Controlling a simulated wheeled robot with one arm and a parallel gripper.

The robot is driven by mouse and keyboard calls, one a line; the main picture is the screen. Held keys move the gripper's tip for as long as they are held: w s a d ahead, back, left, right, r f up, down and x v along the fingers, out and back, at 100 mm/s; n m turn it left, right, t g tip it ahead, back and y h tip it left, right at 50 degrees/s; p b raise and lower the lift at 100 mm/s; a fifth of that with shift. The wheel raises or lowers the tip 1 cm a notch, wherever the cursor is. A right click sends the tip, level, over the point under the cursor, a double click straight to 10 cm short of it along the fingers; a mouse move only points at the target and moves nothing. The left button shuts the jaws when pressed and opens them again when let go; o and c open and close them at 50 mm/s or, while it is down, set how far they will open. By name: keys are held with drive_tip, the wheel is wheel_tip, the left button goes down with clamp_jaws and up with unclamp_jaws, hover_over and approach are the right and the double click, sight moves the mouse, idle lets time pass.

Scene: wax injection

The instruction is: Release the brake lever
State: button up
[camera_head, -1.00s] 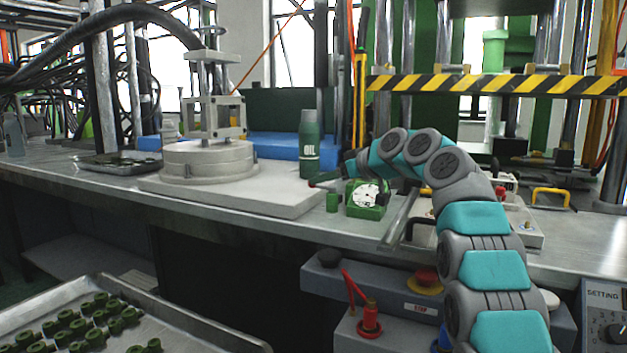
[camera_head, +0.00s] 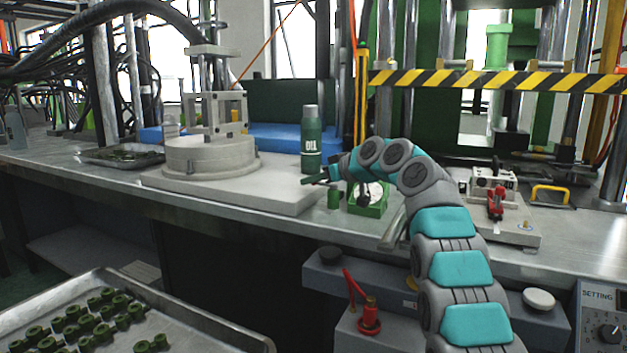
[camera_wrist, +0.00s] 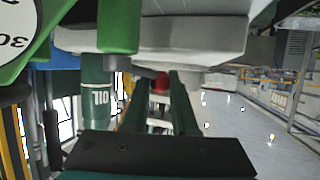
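A lever with a dark rod and a round red knob (camera_wrist: 160,84) shows in the wrist view, below a pale slab; I take it to be the brake lever. My gripper (camera_wrist: 158,108) has two dark green fingers, apart, with the knob seen between or just beyond their tips. I cannot tell whether they touch it. In the head view my gripper (camera_head: 312,181) is small, at the right edge of the pale base plate (camera_head: 235,190), in front of the oil bottle (camera_head: 311,140). The knob is not clear there. Another red lever (camera_head: 356,290) stands on the grey unit below the bench.
A green cylinder (camera_head: 334,199) and a green box with a white dial (camera_head: 368,197) stand close to my gripper and forearm. A control box with a red part (camera_head: 495,203) is at right. A tray of green rings (camera_head: 200,318) is at lower left.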

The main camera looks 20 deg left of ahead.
clamp_jaws()
drive_tip(key=shift+w+a+f+m+t+h+b, duration=0.15)
drive_tip(key=shift+m+t+h+b, duration=0.2)
drive_tip(key=shift+b, duration=0.3)
drive_tip(key=shift+w+r+m+t+h, duration=0.2)
drive_tip(key=shift+w+m+t+h, duration=0.2)
drive_tip(key=shift+m+t, duration=0.5)
drive_tip(key=shift+w+m+t+h, duration=0.25)
drive_tip(key=shift+m+t, duration=0.1)
drive_tip(key=shift+m, duration=0.1)
drive_tip(key=o, duration=0.6)
unclamp_jaws()
drive_tip(key=shift+c, duration=0.2)
